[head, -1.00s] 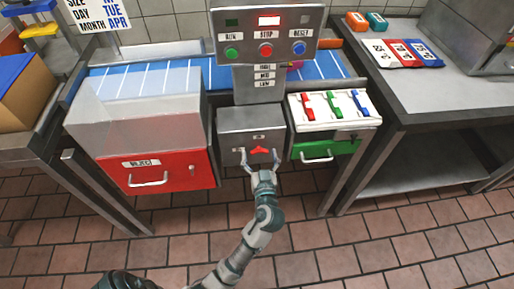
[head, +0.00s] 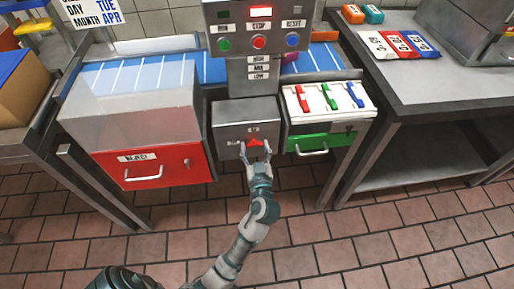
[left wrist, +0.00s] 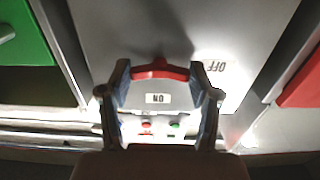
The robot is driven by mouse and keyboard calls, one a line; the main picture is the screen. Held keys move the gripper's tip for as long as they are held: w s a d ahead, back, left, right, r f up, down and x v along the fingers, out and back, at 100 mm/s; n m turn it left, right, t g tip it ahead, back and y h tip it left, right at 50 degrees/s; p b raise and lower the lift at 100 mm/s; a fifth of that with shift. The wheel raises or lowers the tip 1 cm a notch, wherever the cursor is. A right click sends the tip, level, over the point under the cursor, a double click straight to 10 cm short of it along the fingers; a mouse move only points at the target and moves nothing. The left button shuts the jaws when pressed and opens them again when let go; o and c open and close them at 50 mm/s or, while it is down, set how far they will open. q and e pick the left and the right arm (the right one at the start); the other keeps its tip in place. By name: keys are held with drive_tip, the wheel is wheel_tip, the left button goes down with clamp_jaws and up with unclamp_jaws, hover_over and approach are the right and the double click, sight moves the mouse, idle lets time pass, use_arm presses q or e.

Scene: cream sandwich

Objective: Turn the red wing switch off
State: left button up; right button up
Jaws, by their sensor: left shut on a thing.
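The red wing switch (head: 254,142) is on the front of a grey metal box (head: 226,122) under the control panel. In the left wrist view the switch (left wrist: 160,71) spans the gap between my fingers. An ON label (left wrist: 158,98) sits beside it in the middle, and an OFF label (left wrist: 215,66) is to its right, both inverted in that view. My left gripper (head: 256,153) is shut on the switch, one finger at each wing end; it also shows in the left wrist view (left wrist: 162,82). My right gripper is not in view.
A red REJECT drawer (head: 160,167) under a clear bin is to the left. A green drawer (head: 320,141) with coloured levers above is close on the right. The control panel (head: 258,28) stands above; its lamp over STOP is lit. Tiled floor in front is clear.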

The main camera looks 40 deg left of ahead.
use_arm(q)
drive_tip(key=shift+f, duration=0.2)
drive_tip(key=o, duration=1.1)
drive_tip(key=shift+o, duration=0.2)
drive_tip(key=shift+r, duration=0.1)
drive_tip(key=v, duration=1.2)
